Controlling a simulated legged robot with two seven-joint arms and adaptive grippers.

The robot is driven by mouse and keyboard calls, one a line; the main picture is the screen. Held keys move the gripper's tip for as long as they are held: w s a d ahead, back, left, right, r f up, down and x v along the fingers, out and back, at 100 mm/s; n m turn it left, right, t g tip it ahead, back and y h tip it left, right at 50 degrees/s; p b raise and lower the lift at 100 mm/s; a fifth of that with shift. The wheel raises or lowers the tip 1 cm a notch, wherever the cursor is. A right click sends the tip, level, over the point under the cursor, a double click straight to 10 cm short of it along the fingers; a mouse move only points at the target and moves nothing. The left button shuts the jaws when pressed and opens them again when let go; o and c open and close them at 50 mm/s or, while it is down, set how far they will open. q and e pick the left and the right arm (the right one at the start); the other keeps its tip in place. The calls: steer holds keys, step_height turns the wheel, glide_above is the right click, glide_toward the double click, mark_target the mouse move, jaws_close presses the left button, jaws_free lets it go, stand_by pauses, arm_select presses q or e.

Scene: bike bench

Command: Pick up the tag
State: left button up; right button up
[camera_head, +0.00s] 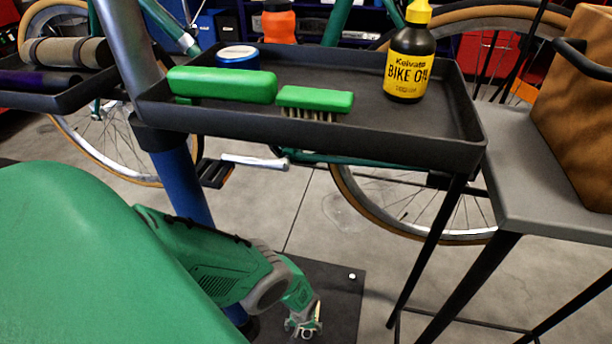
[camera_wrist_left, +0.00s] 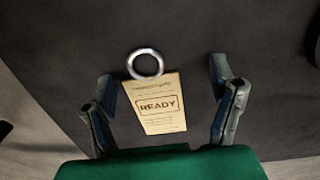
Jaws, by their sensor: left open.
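The tag (camera_wrist_left: 158,106) is a tan card printed "READY", with a silver ring (camera_wrist_left: 146,64) at its top end. In the left wrist view it shows over a dark plate (camera_wrist_left: 215,30). My left gripper (camera_wrist_left: 166,88) is open, with one finger on each side of the tag and a gap to both. In the head view my left gripper (camera_head: 303,326) is low, over the dark base plate, and a small pale sliver beside its fingers may be the tag. My right gripper is in neither view.
A black tray (camera_head: 420,140) above holds green brushes (camera_head: 222,84), a blue-lidded tin (camera_head: 238,57) and a bike oil bottle (camera_head: 410,60). The stand's blue post (camera_head: 180,185) rises beside my left arm. Table legs (camera_head: 430,250) stand to the right.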

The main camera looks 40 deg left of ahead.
arm_select(q)
steer(key=shift+d, duration=0.1)
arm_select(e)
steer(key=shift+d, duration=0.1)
arm_select(q)
steer(key=shift+w+d+f, duration=0.15)
steer(key=shift+d, duration=0.15)
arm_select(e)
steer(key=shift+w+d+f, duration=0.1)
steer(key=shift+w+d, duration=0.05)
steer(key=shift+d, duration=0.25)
arm_select(q)
steer(key=shift+a, duration=0.15)
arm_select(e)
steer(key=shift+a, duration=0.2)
arm_select(q)
steer(key=shift+c, duration=1.2)
steer(key=shift+a, duration=0.1)
steer(key=c, duration=0.7)
steer(key=shift+c, duration=1.3)
steer(key=shift+d, duration=0.2)
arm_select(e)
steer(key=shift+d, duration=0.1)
arm_select(q)
steer(key=shift+a, duration=0.1)
